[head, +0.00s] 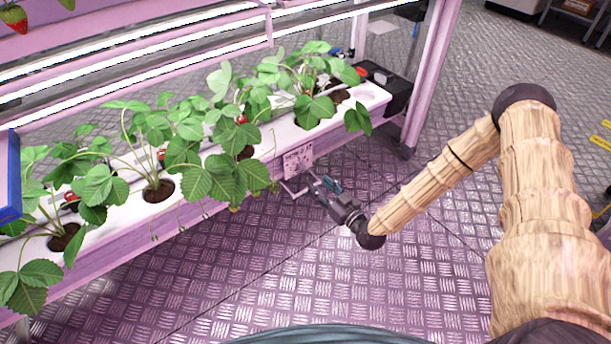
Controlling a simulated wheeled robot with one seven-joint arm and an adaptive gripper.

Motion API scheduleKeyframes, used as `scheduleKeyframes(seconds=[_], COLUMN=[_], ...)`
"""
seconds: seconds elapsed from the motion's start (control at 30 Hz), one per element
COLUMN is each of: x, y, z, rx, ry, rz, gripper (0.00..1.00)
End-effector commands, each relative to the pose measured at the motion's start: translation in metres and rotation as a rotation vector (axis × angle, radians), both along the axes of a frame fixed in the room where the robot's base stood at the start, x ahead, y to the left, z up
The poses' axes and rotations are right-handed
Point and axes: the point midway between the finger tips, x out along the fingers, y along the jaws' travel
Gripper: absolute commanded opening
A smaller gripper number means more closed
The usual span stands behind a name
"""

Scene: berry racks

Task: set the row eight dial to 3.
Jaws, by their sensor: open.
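A small pale panel (298,161) with dark markings hangs on the front of the white planting trough, below its rim. It is too small to read a row number or a dial setting, and I cannot make out the dial clearly. My gripper (297,184) is open, just below and in front of this panel, with its fingers pointing up and left toward it. A blue part shows on the gripper's body. I cannot tell whether a finger touches the panel.
The white trough (215,205) holds several strawberry plants (100,185) whose leaves hang over its front near the panel. A black box (388,88) sits at its right end, beside a pink rack post (432,75). The metal floor (270,270) in front is clear.

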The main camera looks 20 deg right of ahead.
Motion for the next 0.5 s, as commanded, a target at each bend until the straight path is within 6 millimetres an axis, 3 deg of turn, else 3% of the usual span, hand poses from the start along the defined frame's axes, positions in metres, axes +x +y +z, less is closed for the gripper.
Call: scheduleKeyframes(seconds=[0.3,0.5], x=[0.049,0.07], y=[0.019,0.026], z=[-0.003,-0.002], rx=[0.001,0.001], ry=[-0.001,0.0], rz=[0.001,0.0], gripper=[0.46,0.46])
